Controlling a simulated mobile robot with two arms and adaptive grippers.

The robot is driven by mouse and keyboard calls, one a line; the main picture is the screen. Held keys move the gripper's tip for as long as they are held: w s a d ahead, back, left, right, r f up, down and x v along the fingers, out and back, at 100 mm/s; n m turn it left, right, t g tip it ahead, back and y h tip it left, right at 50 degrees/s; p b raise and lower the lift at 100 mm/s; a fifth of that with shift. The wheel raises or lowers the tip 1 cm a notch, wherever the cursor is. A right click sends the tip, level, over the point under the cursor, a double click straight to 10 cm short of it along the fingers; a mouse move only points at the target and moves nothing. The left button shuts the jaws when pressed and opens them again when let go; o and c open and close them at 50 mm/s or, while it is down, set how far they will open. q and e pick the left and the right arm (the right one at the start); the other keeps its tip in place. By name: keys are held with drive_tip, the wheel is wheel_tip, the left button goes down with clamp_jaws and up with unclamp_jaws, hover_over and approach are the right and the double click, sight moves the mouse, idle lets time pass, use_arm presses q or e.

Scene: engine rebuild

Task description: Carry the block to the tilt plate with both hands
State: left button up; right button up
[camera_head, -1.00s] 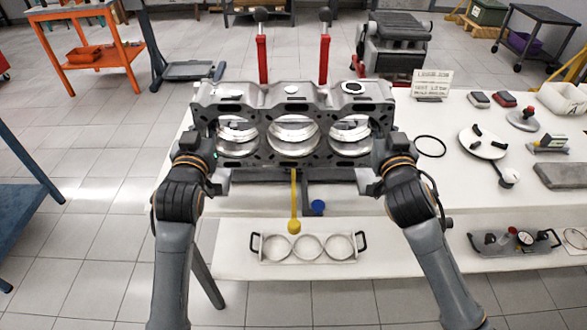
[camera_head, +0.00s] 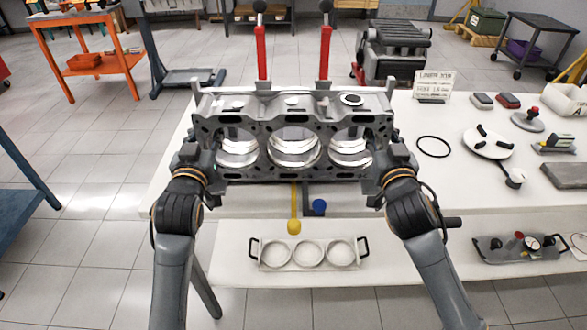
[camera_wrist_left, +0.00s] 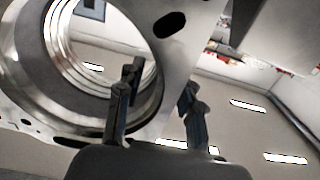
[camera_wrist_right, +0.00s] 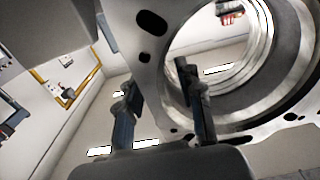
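The grey engine block (camera_head: 215,122), with three large bores facing me, is held between my two grippers above the white table. My left gripper (camera_head: 200,165) is at its left end; in the left wrist view its fingers (camera_wrist_left: 160,100) straddle the block's end edge. My right gripper (camera_head: 382,165) is at the right end, and its fingers (camera_wrist_right: 160,100) straddle that edge in the right wrist view. The block looks about level. I cannot make out the tilt plate surely; a yellow-knobbed lever (camera_head: 294,226) and a blue knob (camera_head: 319,207) show below the block.
Two red posts (camera_head: 262,52) with black knobs stand behind the block. On the table (camera_head: 445,195) at right lie a black ring (camera_head: 433,147), a sign (camera_head: 433,85) and a round white plate (camera_head: 490,143). A handled tray with three rings (camera_head: 308,267) sits on the lower shelf.

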use_arm(q)
drive_tip(key=shift+s, duration=0.25)
use_arm(e)
drive_tip(key=shift+a, duration=0.1)
drive_tip(key=shift+s, duration=0.15)
use_arm(q)
drive_tip(key=s, duration=1.1)
drive_tip(key=shift+s, duration=0.25)
use_arm(e)
drive_tip(key=s, duration=1.1)
drive_tip(key=shift+s, duration=0.4)
use_arm(q)
drive_tip(key=shift+d, duration=0.1)
